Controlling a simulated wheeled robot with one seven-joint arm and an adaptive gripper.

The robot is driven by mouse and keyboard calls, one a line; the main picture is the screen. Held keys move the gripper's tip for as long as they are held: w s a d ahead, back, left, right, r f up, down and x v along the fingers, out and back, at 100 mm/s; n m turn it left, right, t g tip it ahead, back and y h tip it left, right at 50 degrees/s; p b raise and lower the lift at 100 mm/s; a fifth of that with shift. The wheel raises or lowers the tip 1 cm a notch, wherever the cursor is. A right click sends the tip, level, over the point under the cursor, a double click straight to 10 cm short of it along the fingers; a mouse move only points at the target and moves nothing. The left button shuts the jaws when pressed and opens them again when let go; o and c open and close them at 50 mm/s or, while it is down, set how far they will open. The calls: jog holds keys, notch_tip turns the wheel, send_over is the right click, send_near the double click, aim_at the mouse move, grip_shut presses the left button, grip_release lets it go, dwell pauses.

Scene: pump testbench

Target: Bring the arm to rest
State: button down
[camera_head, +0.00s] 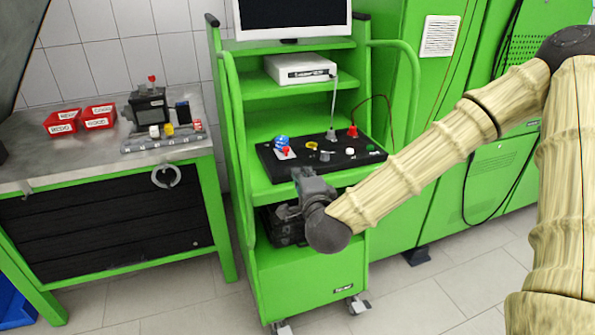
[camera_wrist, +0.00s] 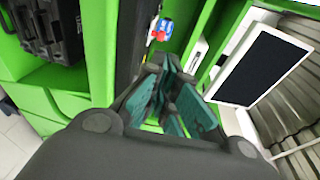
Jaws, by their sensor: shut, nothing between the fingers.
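My arm (camera_head: 427,153) is covered in a cream, ribbed sleeve and reaches in from the right of the head view, bent high at a dark elbow. Its dark wrist ball (camera_head: 326,228) is in front of the green cart. My gripper (camera_head: 298,174) points up and away at the front edge of the cart's black panel; whether it touches the edge cannot be told. In the wrist view, the gripper's teal finger pads (camera_wrist: 172,100) show, shut and empty. The green cart (camera_head: 315,285) stands on castors.
The black panel (camera_head: 348,156) carries knobs and a blue-and-red part (camera_head: 283,148). A white box (camera_head: 300,69) and a monitor (camera_head: 292,16) are above it. A workbench (camera_head: 60,178) with red bins (camera_head: 80,120) stands left; green cabinets (camera_head: 400,210) stand right. Floor (camera_head: 425,300) in front is clear.

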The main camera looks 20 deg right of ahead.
jog(key=shift+f, duration=0.1)
jog(key=s+a+f+n+g+y, duration=0.1)
jog(key=s+a+f+n+g, duration=0.25)
jog(key=f, duration=0.65)
jog(key=s+a+f+n+g+y, duration=0.2)
jog(key=s+f+n, duration=0.25)
jog(key=f, duration=0.55)
jog(key=s+a+f+n+g+y, duration=0.1)
jog(key=s+a+f+n+g, duration=0.3)
jog(key=f, duration=0.6)
jog(key=s+d+f+n+g, duration=0.1)
jog(key=s+f+n+g, duration=0.1)
jog(key=s+f, duration=0.3)
jog(key=s+d+f+n+g, duration=0.2)
jog(key=s+f, duration=0.3)
jog(key=s, duration=0.7)
jog(key=s+d+f+n+g, duration=0.2)
jog(key=s+f, duration=0.3)
jog(key=s, duration=0.4)
jog(key=shift+f+n+g+h, duration=0.25)
jog(key=shift+n+g+h, duration=0.15)
jog(key=shift+n, duration=0.5)
